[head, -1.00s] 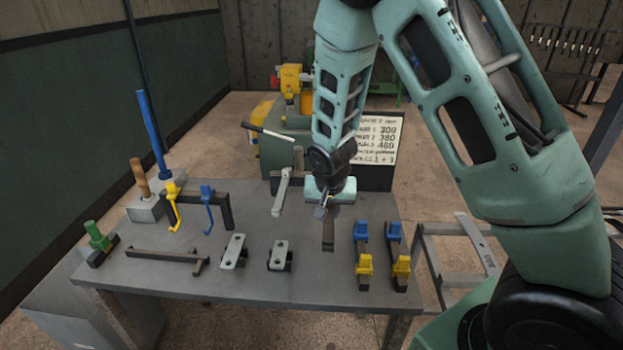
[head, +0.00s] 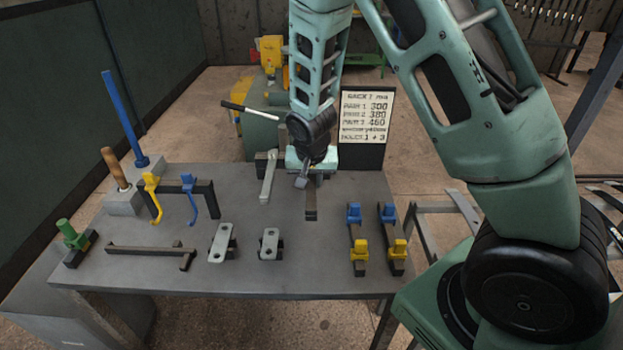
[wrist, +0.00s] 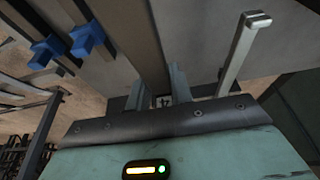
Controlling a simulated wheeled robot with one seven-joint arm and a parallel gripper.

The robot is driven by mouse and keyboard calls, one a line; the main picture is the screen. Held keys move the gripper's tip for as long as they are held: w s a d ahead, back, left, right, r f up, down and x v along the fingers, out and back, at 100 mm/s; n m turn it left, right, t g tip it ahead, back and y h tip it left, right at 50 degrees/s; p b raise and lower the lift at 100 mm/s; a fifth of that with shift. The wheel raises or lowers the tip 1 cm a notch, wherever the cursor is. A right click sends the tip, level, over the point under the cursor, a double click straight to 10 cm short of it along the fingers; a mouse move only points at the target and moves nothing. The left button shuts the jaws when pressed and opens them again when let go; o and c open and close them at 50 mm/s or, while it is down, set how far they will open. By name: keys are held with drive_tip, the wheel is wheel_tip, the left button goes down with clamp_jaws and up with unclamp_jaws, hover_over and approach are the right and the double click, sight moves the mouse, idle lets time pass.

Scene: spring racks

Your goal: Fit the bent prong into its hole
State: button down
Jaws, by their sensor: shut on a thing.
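My gripper (head: 303,182) points down over the back middle of the table. In the wrist view its two grey fingers (wrist: 160,92) stand close together. A dark flat bar (head: 311,207) runs from under the gripper towards the table front. In the wrist view the bar (wrist: 128,35) leads in between the fingers, and my gripper appears shut on its end. The fingers and my wrist hide that end, so I cannot see a bend. A light grey bent bar (head: 268,178) lies just left of the gripper and also shows in the wrist view (wrist: 242,50). I cannot make out the hole.
Two dark bars with blue (head: 354,212) and yellow (head: 360,249) clamps lie at right. Yellow (head: 152,195) and blue (head: 189,198) hooks hang on a rack behind. A sign (head: 366,116) stands at back.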

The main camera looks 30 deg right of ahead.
drive_tip(key=shift+w+d+p, duration=0.2)
drive_tip(key=shift+w+d, duration=1.1)
drive_tip(key=shift+w, duration=0.65)
drive_tip(key=shift+w+d+p, duration=0.2)
drive_tip(key=shift+w+d, duration=1.1)
drive_tip(key=shift+w, duration=0.6)
drive_tip(key=shift+w+d+p, duration=0.2)
drive_tip(key=shift+w+d, duration=1.1)
drive_tip(key=shift+w, duration=0.65)
drive_tip(key=shift+f+b, duration=2.1)
drive_tip(key=shift+f, duration=0.6)
drive_tip(key=c, duration=1.2)
unclamp_jaws()
drive_tip(key=shift+s, duration=0.1)
drive_tip(key=shift+o, duration=0.2)
